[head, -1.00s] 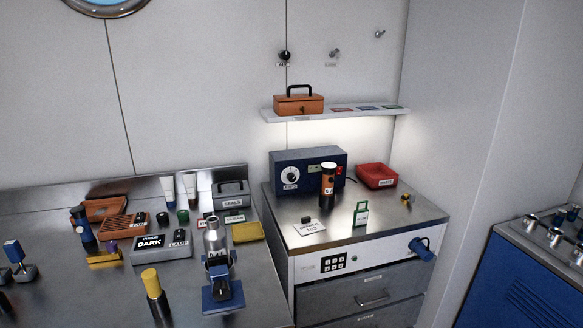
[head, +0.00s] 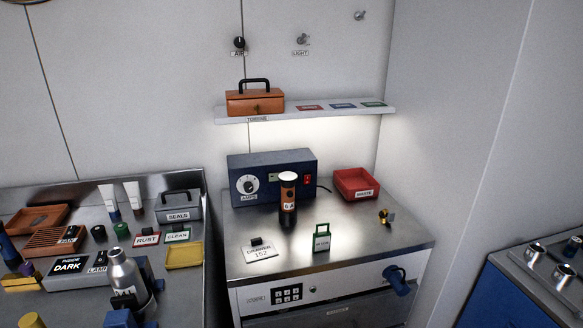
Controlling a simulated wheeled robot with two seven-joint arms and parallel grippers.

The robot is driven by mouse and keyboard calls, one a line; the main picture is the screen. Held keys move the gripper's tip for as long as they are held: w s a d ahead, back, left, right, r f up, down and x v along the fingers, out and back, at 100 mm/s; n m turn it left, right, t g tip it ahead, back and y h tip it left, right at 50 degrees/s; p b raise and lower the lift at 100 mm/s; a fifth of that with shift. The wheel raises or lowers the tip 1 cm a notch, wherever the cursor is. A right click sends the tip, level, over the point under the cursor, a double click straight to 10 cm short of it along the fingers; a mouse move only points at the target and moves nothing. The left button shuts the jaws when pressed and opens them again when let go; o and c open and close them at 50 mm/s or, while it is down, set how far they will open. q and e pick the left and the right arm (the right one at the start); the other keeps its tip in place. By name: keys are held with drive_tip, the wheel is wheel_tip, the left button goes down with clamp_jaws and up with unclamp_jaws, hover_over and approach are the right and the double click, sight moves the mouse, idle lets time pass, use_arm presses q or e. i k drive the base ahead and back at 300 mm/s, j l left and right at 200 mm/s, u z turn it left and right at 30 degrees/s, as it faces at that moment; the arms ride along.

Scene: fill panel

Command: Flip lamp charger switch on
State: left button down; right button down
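The lamp charger is a dark blue box (head: 270,165) on the steel cabinet top, with a white AMPS dial (head: 248,184) at its left. A small red switch (head: 307,179) sits at the right of its front face; whether it is on or off is too small to tell. A black and orange lamp (head: 288,200) stands upright in front of the charger and hides part of its face. Neither of my grippers is in view.
A red WASTE tray (head: 356,184) stands right of the charger. A green-framed tag (head: 321,238) and a white card (head: 261,253) are in front. A shelf (head: 300,112) with an orange toolbox (head: 255,102) hangs above. A crowded bench lies left.

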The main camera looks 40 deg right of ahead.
sight(307, 177)
drive_tip(key=l+u, duration=0.15)
drive_tip(key=l, duration=1.65)
drive_tip(key=i, duration=0.05)
